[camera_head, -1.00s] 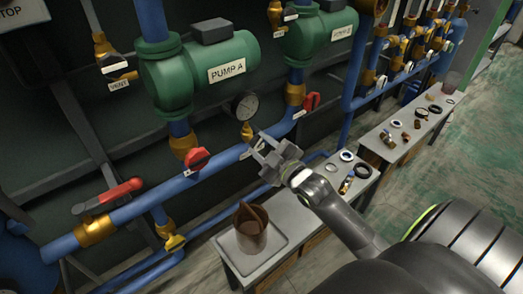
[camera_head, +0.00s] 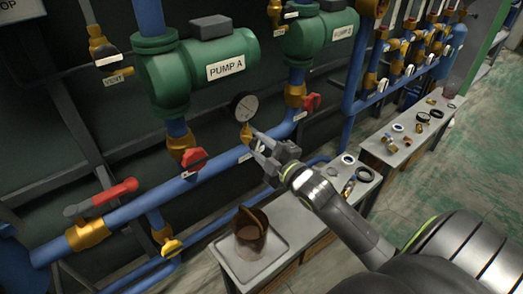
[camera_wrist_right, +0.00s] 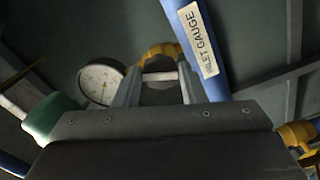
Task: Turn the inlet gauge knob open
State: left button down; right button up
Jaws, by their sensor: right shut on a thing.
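The inlet gauge's round white dial (camera_head: 244,106) stands above a blue pipe, on a small brass valve (camera_head: 246,133). My right gripper (camera_head: 256,143) reaches up from the lower right to this valve. Its two fingers (camera_wrist_right: 160,88) are around the knob, shut on it, with a pale bar across between them. The exact contact is partly hidden by the fingers. My left gripper is not in view.
The blue pipe (camera_wrist_right: 198,38) carries an "INLET GAUGE" label. Red-handled valves (camera_head: 195,160) and (camera_head: 311,102) flank the gauge. The green pump A (camera_head: 195,70) is above. A bench with a tray (camera_head: 277,243) and brown container (camera_head: 250,228) stands below.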

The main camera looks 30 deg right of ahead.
jog(key=shift+f+n+b, duration=0.1)
jog(key=shift+n+b, duration=0.35)
jog(key=shift+n, duration=0.15)
jog(key=shift+n+b, duration=0.6)
jog(key=shift+n, duration=0.5)
jog(key=o, duration=0.7)
jog(key=shift+c, duration=0.2)
jog(key=o, duration=0.3)
jog(key=shift+s, duration=0.15)
